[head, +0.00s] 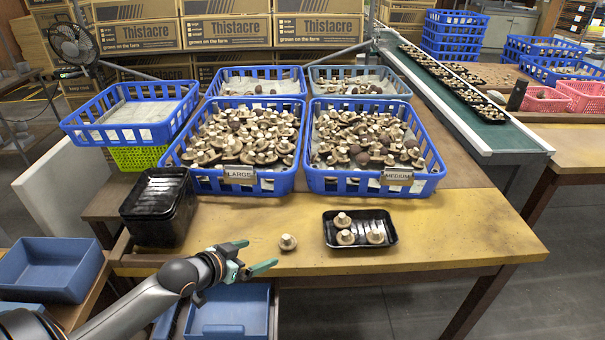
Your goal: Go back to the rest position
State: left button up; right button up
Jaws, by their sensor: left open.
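My left gripper (252,256) is at the front edge of the yellow table, its green-tipped fingers apart and nothing between them. A single mushroom (288,242) lies on the table just to the right of the fingers, apart from them. A black tray (341,214) on the table to the right holds three mushrooms (345,237). Two blue crates full of mushrooms stand behind, one labelled LARGE (239,174) and one labelled MEDIUM (397,174). My right gripper is not in view.
A stack of black trays (157,210) stands at the table's left. Blue bins (48,270) sit low at the left and below the front edge. A conveyor (520,146) with filled trays runs along the back right. The table's right front is clear.

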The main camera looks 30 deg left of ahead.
pick_arm(q)
jog(key=s+d+f+g+p, duration=0.1)
jog(key=s+d+f+p, duration=0.1)
jog(key=s+d+f, duration=0.3)
jog(key=s+d+f+g+h+p, duration=0.1)
jog(key=s+d+f+p, duration=0.2)
jog(key=s+d, duration=0.7)
jog(key=d+f, duration=0.2)
jog(key=d, duration=0.2)
jog(key=shift+s+m, duration=0.2)
jog(key=shift+m, duration=0.2)
jog(key=shift+f, duration=0.1)
dwell(0.6)
